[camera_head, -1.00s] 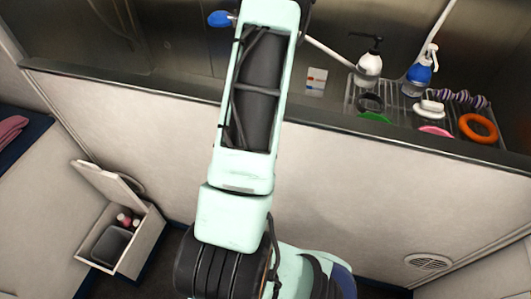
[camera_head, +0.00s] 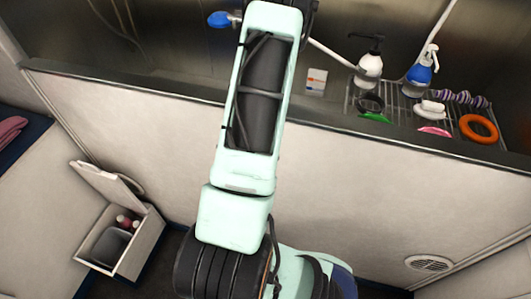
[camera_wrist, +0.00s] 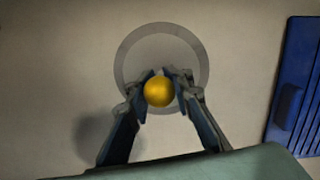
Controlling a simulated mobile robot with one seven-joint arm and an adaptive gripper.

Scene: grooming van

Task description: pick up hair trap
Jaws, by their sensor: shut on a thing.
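The hair trap (camera_wrist: 160,48) shows in the wrist view as a round grey disc with a darker rim and a shiny gold knob (camera_wrist: 159,92). My gripper (camera_wrist: 165,77) is shut on the hair trap at this knob, with one finger on each side. A soft shadow falls on the pale surface to the lower left of the disc. I cannot tell how high the disc is above that surface. In the head view my arm rises over the tub wall, and neither the hair trap nor my fingers can be made out.
A blue slotted object (camera_wrist: 297,92) lies at the right in the wrist view. In the head view, a wire rack (camera_head: 398,108) holds a pump bottle (camera_head: 369,66), a blue spray bottle (camera_head: 420,72) and an orange ring (camera_head: 478,128).

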